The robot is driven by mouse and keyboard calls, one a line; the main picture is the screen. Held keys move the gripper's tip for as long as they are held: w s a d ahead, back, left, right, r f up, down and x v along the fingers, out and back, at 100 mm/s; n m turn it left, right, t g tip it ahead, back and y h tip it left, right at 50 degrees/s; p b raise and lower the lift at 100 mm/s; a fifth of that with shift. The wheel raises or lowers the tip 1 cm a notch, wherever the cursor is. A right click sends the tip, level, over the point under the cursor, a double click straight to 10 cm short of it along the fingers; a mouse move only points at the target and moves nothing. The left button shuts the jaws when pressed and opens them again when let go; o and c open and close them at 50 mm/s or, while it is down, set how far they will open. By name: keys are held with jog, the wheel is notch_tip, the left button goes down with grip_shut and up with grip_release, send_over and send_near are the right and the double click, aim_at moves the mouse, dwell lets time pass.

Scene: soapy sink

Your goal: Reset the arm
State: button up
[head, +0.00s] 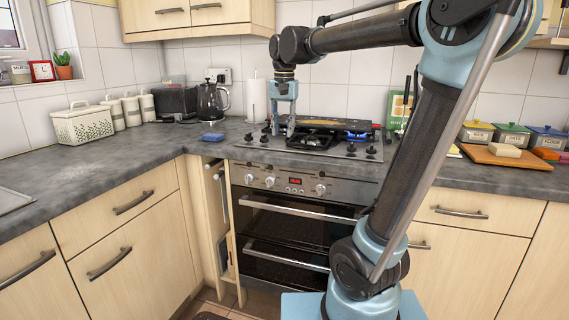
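My gripper (283,128) points down at the left part of the gas hob (365,150) in the head view. Its two fingers hang apart with a gap between them, and nothing shows between them. My arm rises from the lower right, bends at the top right, and reaches left to the gripper. The fingertips are close to the hob's left burners in the picture; I cannot tell if they touch anything.
A kettle (211,102), a toaster (176,103) and a paper roll (256,99) stand behind. A wooden board (508,159) with a pale block is at right. The left counter's front is clear.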

jog(key=s+d+f+n, duration=0.1)
jog(key=s+d+f, duration=0.8)
jog(key=f, duration=0.4)
jog(key=s+d+f+n+t, duration=0.1)
jog(key=s+d+f+n, duration=0.1)
jog(key=s+d+f, duration=0.8)
notch_tip(320, 180, down, 4)
jog(key=shift+s+d+f+t, duration=0.1)
jog(key=shift+s+d+t, duration=0.15)
jog(key=shift+s, duration=0.85)
jog(key=shift+w+f, duration=0.15)
jog(key=shift+w, duration=0.3)
dwell(3.9)
